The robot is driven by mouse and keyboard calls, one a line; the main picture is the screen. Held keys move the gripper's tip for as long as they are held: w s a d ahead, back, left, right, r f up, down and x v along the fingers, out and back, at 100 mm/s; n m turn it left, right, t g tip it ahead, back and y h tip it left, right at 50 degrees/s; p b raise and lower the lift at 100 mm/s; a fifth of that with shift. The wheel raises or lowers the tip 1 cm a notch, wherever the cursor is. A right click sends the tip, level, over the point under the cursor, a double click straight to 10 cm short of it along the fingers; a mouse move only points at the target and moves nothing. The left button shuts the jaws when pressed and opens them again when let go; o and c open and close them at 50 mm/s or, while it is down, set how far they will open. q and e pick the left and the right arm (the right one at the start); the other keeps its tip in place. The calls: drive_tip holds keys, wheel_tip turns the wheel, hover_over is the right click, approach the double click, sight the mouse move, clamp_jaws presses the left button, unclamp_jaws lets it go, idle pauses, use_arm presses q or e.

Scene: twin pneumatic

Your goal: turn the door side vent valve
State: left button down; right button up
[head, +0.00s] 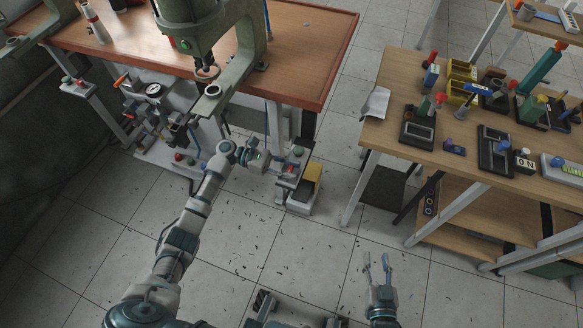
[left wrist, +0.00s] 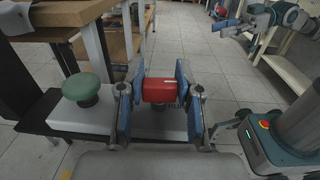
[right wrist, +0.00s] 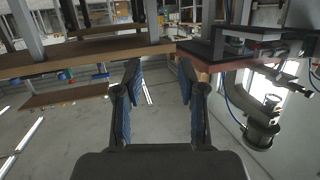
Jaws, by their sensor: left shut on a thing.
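The red valve knob (left wrist: 159,90) is in the middle of the left wrist view, on a grey control box (left wrist: 104,117). It is a short red cylinder with a pale mark on its right part. My left gripper (left wrist: 160,92) has its blue-padded fingers shut on it, one on each side. In the head view my left gripper (head: 279,165) is at the box beside the bench's front right leg, and the knob is mostly hidden there. My right gripper (head: 377,264) is open and empty above the floor; it is also open in the right wrist view (right wrist: 158,85).
A green mushroom button (left wrist: 87,88) stands left of the knob on the same box. A green press (head: 197,30) stands on the red-brown bench (head: 296,50). A wooden table (head: 455,140) with several devices is at right.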

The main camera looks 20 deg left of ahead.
use_arm(q)
drive_tip(key=shift+f+m+g, duration=0.2)
drive_tip(key=shift+m+g, duration=0.1)
drive_tip(key=shift+g, duration=0.4)
use_arm(e)
drive_tip(key=shift+w+a+r+t+y, duration=0.1)
drive_tip(key=shift+w+r+t+y, duration=0.1)
drive_tip(key=shift+r+t, duration=0.2)
drive_tip(key=shift+w+a+r+t+y, duration=0.15)
drive_tip(key=shift+r+t, duration=0.15)
drive_tip(key=shift+r, duration=0.15)
use_arm(q)
drive_tip(key=c, duration=1)
unclamp_jaws()
drive_tip(key=shift+o, duration=1.2)
drive_tip(key=shift+a, duration=0.1)
use_arm(e)
drive_tip(key=shift+w, duration=0.15)
use_arm(q)
drive_tip(key=shift+r, duration=0.1)
